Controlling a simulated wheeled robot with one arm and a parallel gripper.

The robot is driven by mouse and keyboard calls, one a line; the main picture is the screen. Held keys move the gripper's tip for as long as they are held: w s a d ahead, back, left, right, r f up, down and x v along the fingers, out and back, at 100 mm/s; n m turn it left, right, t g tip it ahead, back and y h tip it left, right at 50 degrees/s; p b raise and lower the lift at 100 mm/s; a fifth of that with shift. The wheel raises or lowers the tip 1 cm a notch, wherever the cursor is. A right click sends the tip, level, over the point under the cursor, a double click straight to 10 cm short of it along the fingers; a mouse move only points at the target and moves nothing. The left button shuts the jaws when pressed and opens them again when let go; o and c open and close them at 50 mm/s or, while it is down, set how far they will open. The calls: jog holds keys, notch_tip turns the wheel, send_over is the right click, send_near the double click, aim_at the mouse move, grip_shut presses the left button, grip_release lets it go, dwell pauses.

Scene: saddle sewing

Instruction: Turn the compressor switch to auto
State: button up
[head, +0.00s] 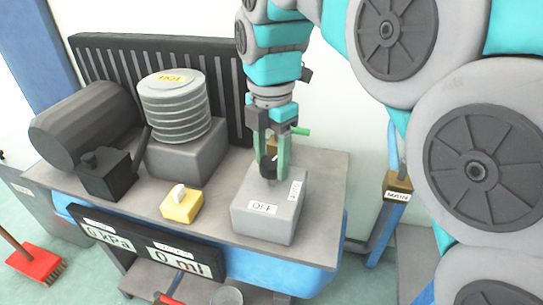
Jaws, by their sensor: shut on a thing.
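The compressor switch is a grey box (267,213) on the right part of the grey bench top. Its front label reads "OFF" (264,207), and another label on its right side (295,191) is turned and hard to read. A black knob (268,170) sits on top of the box. My gripper (271,165) points down from above, its two green fingers on either side of the knob and shut on it. The fingers partly hide the knob, so its exact pointing direction is hard to tell.
Left of the switch are a yellow box (181,205) with a white top piece, a ribbed cylinder (176,108) labelled "HOT", and a dark motor (85,128). A green-handled valve (300,131) is close behind my gripper. Displays (180,260) line the bench front.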

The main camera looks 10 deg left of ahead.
aim_at(271, 162)
jog(key=m, duration=1.1)
jog(key=shift+m, duration=1.8)
jog(key=o, duration=1.4)
jog(key=shift+c, duration=0.2)
jog(key=shift+r, duration=0.1)
jog(key=shift+r+p, duration=0.3)
jog(key=shift+r, duration=3.55)
